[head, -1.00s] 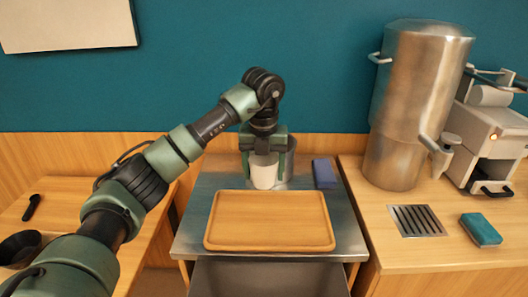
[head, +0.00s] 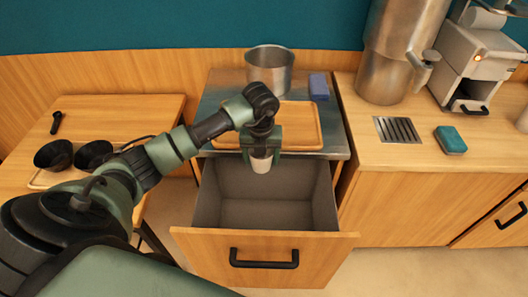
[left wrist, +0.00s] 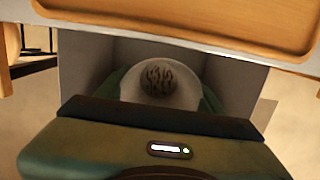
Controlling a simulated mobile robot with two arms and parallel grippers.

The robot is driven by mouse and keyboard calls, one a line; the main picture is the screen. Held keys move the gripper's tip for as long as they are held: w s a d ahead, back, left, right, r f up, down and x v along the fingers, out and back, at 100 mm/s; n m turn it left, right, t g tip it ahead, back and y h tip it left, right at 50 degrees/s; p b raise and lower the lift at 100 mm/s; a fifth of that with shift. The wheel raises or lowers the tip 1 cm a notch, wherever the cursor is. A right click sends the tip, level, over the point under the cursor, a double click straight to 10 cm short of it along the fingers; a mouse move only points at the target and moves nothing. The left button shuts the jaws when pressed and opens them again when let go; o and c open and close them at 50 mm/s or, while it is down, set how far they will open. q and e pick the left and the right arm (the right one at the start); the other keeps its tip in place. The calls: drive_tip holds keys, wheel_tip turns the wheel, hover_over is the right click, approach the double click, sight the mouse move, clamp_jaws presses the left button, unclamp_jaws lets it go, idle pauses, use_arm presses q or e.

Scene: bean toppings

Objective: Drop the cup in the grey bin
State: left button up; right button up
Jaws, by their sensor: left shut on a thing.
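The cup (head: 261,165) is small and white, roughly upright, held in my left gripper (head: 262,158). The gripper is shut on it, a finger on each side. The cup hangs over the back part of the grey bin (head: 212,197), which sits in a pulled-out wooden drawer and looks empty. In the left wrist view the cup (left wrist: 130,85) is seen from above, with a brown bean-like patch inside; the grey bin walls (left wrist: 84,62) show around it. My right gripper is not in view.
A wooden tray (head: 311,130) lies on the steel counter just behind the bin. A steel pot (head: 270,75) and a blue block (head: 318,87) stand behind it. The drawer front (head: 200,255) with a black handle juts forward. Dark bowls (head: 54,155) are at left.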

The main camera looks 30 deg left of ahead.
sight(261, 167)
use_arm(q)
wheel_tip(261, 167, down, 4)
drive_tip(key=shift+r+b, duration=0.15)
drive_tip(key=shift+b, duration=0.95)
drive_tip(key=shift+f+b, duration=0.5)
drive_tip(key=shift+f, duration=0.25)
drive_tip(key=o, duration=1.5)
drive_tip(key=shift+r, duration=0.15)
drive_tip(key=r, duration=0.5)
drive_tip(key=r+b, duration=0.1)
drive_tip(key=r, duration=0.1)
drive_tip(key=shift+s+d+r, duration=0.25)
drive_tip(key=shift+s+r, duration=0.05)
drive_tip(key=shift+s, duration=0.05)
drive_tip(key=shift+s+f, duration=0.1)
